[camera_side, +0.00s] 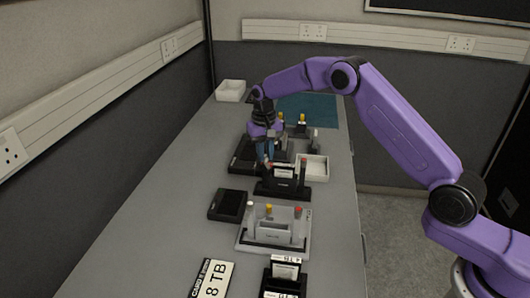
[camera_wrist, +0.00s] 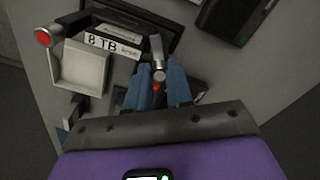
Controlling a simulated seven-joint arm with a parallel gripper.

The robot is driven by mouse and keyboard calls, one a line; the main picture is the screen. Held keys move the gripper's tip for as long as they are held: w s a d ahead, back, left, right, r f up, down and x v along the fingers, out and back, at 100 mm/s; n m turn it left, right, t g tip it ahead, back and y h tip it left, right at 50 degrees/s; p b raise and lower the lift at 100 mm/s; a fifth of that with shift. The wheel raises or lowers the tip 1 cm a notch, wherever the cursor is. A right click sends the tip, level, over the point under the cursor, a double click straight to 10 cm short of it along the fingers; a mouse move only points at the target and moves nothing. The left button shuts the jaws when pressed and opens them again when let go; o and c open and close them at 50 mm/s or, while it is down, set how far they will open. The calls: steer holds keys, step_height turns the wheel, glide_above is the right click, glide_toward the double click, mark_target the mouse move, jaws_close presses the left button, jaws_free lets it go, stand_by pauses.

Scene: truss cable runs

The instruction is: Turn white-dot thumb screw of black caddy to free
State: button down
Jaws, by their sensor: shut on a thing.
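My gripper (camera_side: 267,150) is at the black caddy (camera_side: 283,186) in the side view, coming down from above. In the wrist view its two blue fingers (camera_wrist: 161,88) are closed around a small grey thumb screw (camera_wrist: 159,75). A small red spot shows just below the screw between the fingers. The fingers hide much of the screw, and I cannot make out a white dot on it. The black caddy's body is partly hidden behind the gripper in the wrist view.
A grey caddy (camera_side: 272,232) with several coloured-top screws is nearer the camera, beside a black box (camera_side: 228,205). The table's left side is clear.

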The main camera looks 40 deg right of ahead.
steer(key=m, duration=0.4)
steer(key=shift+m, duration=2.3)
steer(key=c, duration=1)
jaws_free()
steer(key=r, duration=1.7)
steer(key=shift+w+r, duration=0.2)
steer(key=shift+r, duration=0.05)
